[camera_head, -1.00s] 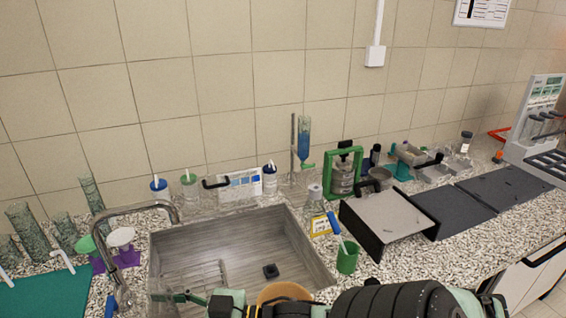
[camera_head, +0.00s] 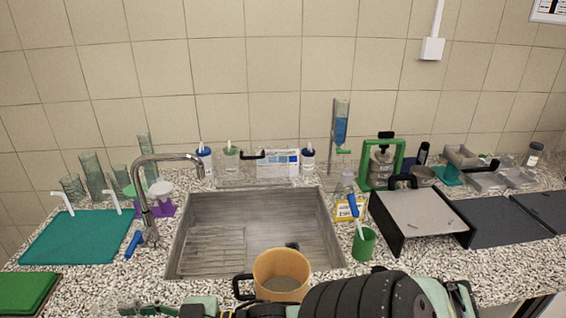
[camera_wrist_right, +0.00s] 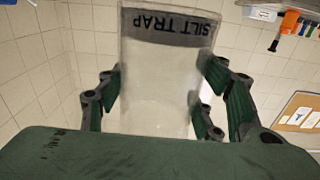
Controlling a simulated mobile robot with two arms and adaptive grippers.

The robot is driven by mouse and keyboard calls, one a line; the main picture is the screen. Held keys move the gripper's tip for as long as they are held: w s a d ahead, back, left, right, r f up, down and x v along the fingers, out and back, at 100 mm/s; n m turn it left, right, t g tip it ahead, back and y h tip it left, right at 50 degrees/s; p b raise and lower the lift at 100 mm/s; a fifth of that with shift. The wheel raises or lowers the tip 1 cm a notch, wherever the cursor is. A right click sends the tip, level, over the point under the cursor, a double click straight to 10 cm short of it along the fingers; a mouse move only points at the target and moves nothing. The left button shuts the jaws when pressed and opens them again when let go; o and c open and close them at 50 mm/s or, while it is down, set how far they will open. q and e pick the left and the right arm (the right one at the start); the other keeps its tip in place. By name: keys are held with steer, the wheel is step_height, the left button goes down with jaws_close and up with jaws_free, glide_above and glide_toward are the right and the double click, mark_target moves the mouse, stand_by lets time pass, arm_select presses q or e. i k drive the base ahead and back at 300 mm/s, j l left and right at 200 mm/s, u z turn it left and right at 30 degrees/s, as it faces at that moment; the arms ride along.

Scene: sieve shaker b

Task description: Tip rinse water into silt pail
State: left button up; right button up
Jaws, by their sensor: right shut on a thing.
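In the right wrist view my right gripper (camera_wrist_right: 160,105) is shut on a clear cylinder (camera_wrist_right: 155,80). Its grey band, with the words SILT TRAP, reads upside down in that view. I cannot make out liquid inside it. In the head view this gripper (camera_head: 140,310) shows at the bottom edge, reaching left, and the cylinder cannot be made out there. An orange pail (camera_head: 278,264) with a black side handle stands upright at the sink's front edge, with a grey-brown inside. My right arm passes just in front of it. My left gripper is not in view.
The sink (camera_head: 255,215) lies behind the pail, with a tap (camera_head: 150,205) at its left. A green cup with a blue-handled brush (camera_head: 363,245) and a grey stand (camera_head: 412,212) are right of it. Bottles line the wall. A teal mat (camera_head: 75,238) lies left.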

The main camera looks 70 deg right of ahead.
mark_target(278, 274)
steer(key=k+z, duration=0.2)
steer(key=z, duration=0.15)
steer(key=k+l+z, duration=0.15)
steer(key=z, duration=0.2)
steer(key=i+j+z, duration=0.25)
steer(key=i+j, duration=0.05)
